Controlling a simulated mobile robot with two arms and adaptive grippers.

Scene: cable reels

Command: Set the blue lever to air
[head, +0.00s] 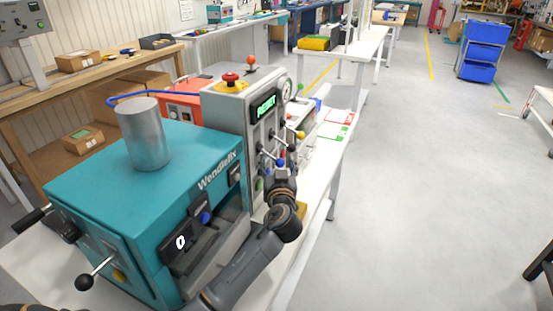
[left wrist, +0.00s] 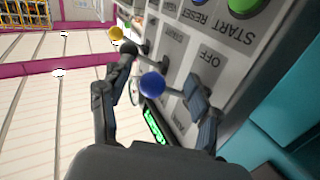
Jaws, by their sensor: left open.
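The blue lever shows as a round blue knob (head: 281,162) on the front of the grey control cabinet (head: 232,115); its display reads RESET. In the left wrist view the blue knob (left wrist: 152,85) lies between the spread fingers of my left gripper (left wrist: 155,100), with a gap to each side. My left gripper (head: 282,178) is open at the cabinet front, just below the knob in the head view. My right gripper is not in view.
A yellow knob (head: 301,135) and black-knobbed levers sit close above the blue one. A teal Wendelix machine (head: 120,200) with a metal cylinder (head: 145,135) stands left of the cabinet. A red mushroom button (head: 230,79) tops the cabinet.

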